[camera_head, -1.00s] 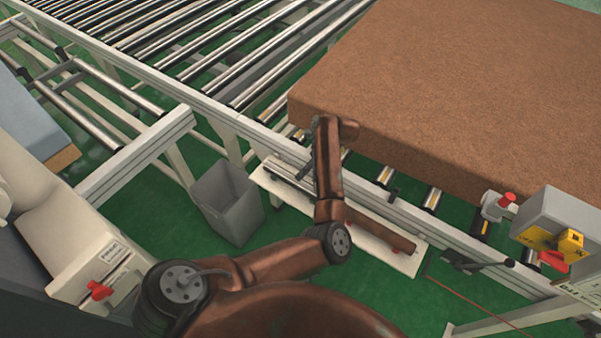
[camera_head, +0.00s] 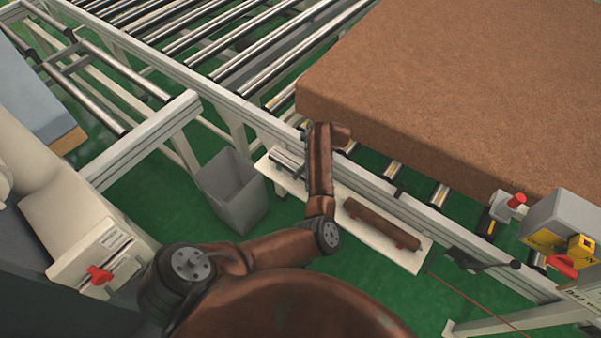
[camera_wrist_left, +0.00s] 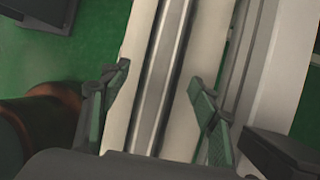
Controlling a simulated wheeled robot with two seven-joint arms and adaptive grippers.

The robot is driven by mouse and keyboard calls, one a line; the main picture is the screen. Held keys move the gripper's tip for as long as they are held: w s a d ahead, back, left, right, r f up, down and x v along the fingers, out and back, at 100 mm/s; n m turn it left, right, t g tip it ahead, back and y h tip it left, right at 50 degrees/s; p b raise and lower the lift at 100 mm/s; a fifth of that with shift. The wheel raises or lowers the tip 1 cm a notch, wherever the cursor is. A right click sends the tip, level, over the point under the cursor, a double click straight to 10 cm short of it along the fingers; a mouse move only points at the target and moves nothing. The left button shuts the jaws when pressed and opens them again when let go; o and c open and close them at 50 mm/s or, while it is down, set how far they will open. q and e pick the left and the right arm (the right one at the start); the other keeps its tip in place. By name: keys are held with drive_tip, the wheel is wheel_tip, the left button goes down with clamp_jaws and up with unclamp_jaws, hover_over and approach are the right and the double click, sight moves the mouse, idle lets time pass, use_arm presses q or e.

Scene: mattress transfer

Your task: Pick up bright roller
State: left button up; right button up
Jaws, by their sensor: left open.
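The bright roller (camera_head: 287,160) is a shiny metal bar lying on a white shelf (camera_head: 370,240) below the conveyor's side rail. My left arm partly hides it in the head view. In the left wrist view the bright roller (camera_wrist_left: 163,75) runs lengthwise between the two fingers of my left gripper (camera_wrist_left: 160,78). The gripper is open, with one finger on each side of the roller; I cannot tell whether either touches it. A brown roller (camera_head: 378,221) lies on the same shelf, to the right of my arm. My right gripper is not in view.
A grey bin (camera_head: 232,190) stands left of the shelf. A large brown mattress (camera_head: 460,90) lies on the conveyor behind. The aluminium side rail (camera_head: 400,200) runs close behind the shelf. A grey control box (camera_head: 560,220) is at the right. Green floor is free in front.

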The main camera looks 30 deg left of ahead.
use_arm(q)
drive_tip(key=shift+x, duration=0.95)
drive_tip(key=shift+r, duration=0.1)
clamp_jaws()
